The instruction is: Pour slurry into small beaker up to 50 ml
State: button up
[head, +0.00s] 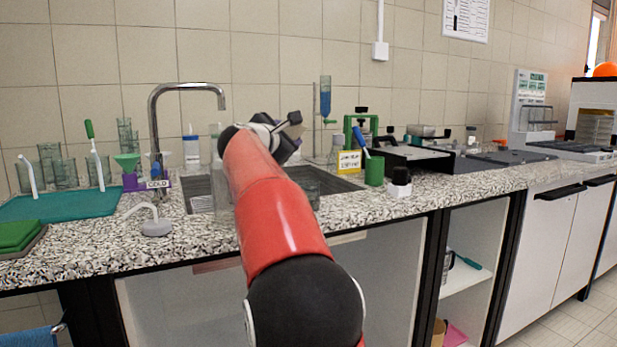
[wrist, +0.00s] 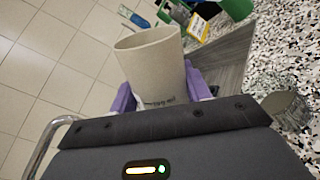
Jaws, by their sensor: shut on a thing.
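My gripper (wrist: 160,92) has purple fingers shut on a beige-grey beaker (wrist: 152,60) in the wrist view. Small dark markings show low on its wall. I cannot tell how much slurry is inside. In the head view my red arm reaches over the sink and hides the held beaker. A small clear glass beaker (head: 309,191) stands at the sink's front edge, just right of my arm. A glass vessel, seemingly the same one, shows at the right of the wrist view (wrist: 288,108), apart from the held beaker.
A tap (head: 155,125) arches over the sink (head: 200,195) left of my arm. A green mat (head: 60,205) with glassware lies further left. A green cup (head: 374,171) and a black-and-white bottle (head: 399,183) stand right. The right front counter is clear.

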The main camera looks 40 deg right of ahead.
jog(key=shift+w+f+n, duration=0.1)
jog(key=shift+f+n, duration=0.1)
jog(key=shift+n, duration=0.6)
jog(key=shift+w+a+n, duration=0.4)
jog(key=shift+w+n, duration=0.2)
jog(key=shift+n, duration=0.3)
jog(key=shift+w+a+r+n, duration=0.15)
jog(key=shift+w+r+n, duration=0.15)
jog(key=shift+r+n, duration=0.35)
jog(key=shift+w+a+f+n, duration=0.25)
jog(key=shift+w+n, duration=0.25)
jog(key=shift+n, duration=0.55)
jog(key=shift+w+a+r+n, duration=0.25)
jog(key=shift+r+n, duration=0.35)
jog(key=shift+n, duration=0.3)
jog(key=r, duration=0.5)
jog(key=shift+w+r, duration=0.1)
jog(key=shift+w, duration=0.1)
jog(key=shift+s+r, duration=0.1)
jog(key=shift+r, duration=0.35)
